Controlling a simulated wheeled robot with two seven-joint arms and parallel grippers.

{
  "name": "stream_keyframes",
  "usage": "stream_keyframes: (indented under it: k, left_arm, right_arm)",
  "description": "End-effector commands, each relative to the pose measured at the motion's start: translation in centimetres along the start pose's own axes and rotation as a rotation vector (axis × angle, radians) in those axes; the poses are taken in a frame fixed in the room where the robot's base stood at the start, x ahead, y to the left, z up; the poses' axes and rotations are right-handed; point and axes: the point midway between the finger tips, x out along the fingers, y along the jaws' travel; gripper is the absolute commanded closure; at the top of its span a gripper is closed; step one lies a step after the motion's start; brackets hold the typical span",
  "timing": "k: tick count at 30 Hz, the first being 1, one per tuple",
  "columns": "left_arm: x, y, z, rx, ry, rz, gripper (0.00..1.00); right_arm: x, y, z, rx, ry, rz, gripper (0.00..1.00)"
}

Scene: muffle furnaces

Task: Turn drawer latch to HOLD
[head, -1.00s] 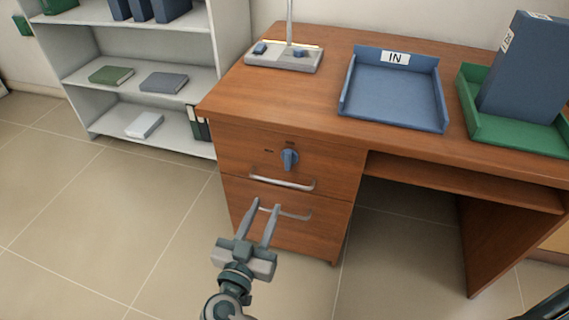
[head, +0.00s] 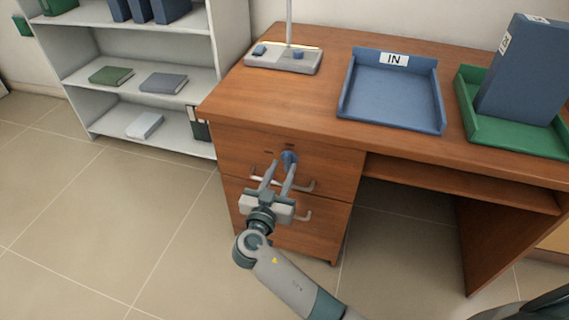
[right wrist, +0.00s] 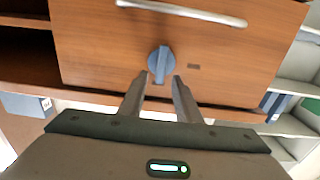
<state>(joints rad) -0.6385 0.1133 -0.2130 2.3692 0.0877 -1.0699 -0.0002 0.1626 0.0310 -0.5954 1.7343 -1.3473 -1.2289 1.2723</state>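The drawer latch is a blue knob (head: 289,157) on the top drawer front of the wooden desk. It also shows in the right wrist view (right wrist: 161,63), with its grip ridge roughly upright. Small dark marks sit above it and to its left in the head view, too small to read. My right gripper (head: 283,166) is open and points at the knob. In the right wrist view, the fingertips of the right gripper (right wrist: 159,79) are spread just short of the knob, one toward each side. I cannot tell whether they touch it. My left gripper is not in view.
Below the knob is the top drawer's bar handle (head: 308,185), partly behind my gripper. On the desktop (head: 330,50) are a blue IN tray (head: 347,108), a green tray (head: 520,135) and a lamp base (head: 283,62). A shelf unit (head: 140,75) stands left; the floor between is clear.

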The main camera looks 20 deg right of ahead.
Motion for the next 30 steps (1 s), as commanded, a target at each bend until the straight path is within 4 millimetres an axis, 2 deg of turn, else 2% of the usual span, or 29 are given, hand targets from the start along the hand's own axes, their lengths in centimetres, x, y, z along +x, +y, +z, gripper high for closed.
stream_keyframes:
  k: [6, 18, 22, 30]
  left_arm:
    - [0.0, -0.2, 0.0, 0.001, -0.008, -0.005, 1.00]
    - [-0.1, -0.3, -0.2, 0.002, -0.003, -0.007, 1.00]
    - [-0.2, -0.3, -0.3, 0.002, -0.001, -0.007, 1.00]
    - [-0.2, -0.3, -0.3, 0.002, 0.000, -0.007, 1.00]
  right_arm:
    - [2.1, -0.1, 0.0, 0.000, 0.001, -0.001, 0.70]
    - [2.6, 0.0, 0.0, 0.001, -0.001, -0.001, 0.70]
    - [2.6, 0.0, 0.0, 0.001, -0.001, -0.001, 1.00]
    - [2.6, 0.0, 0.0, -0.005, -0.001, -0.001, 1.00]
